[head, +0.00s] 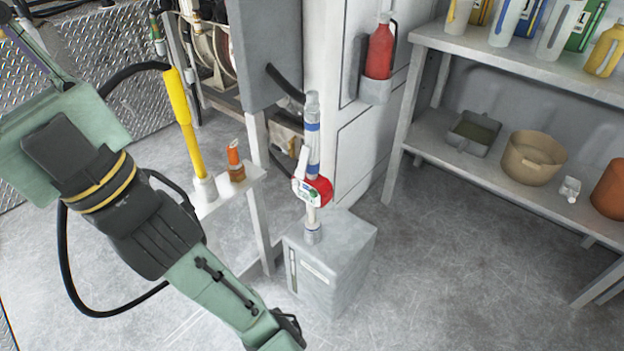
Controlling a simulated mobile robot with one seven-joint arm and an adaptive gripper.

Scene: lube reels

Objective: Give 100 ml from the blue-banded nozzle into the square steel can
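The blue-banded nozzle (313,150) stands upright, grey with blue bands, with a red and white metering body (315,190) at its middle. A black hose runs from near its top to a grey cabinet. I cannot tell how deep the tip sits. The can has a narrow slot and a pale label on its front. My arm crosses the left side and runs down to the bottom edge; my gripper is not visible.
A yellow nozzle (178,100) and an orange bottle (235,160) stand on a small pale stand (225,190). A red bottle (381,50) hangs on the white cabinet. The right shelf holds a grey pan (460,142), a tan tub (532,165) and bottles. The centre-right floor is clear.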

